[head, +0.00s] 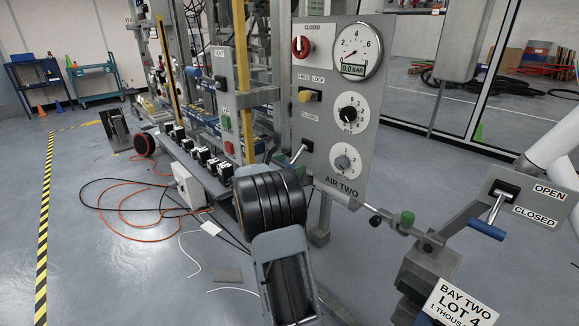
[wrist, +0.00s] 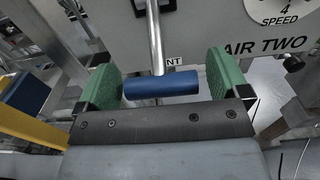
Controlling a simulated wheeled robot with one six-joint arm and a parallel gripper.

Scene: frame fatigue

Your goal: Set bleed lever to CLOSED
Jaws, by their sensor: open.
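A lever with a bare metal rod and a blue cylindrical handle (wrist: 160,85) sits low on the left of the grey AIR TWO panel (head: 334,100). In the wrist view its rod hangs down from a black slot, over a label of which only "NT" shows. My gripper (wrist: 164,68) is open, with one green finger at each end of the handle. The left finger is very near it; a gap shows on the right.
A second blue-handled lever (head: 487,229) hangs from a plate marked OPEN and CLOSED (head: 530,200) at right. Cables and a hose (head: 125,215) lie on the floor at left.

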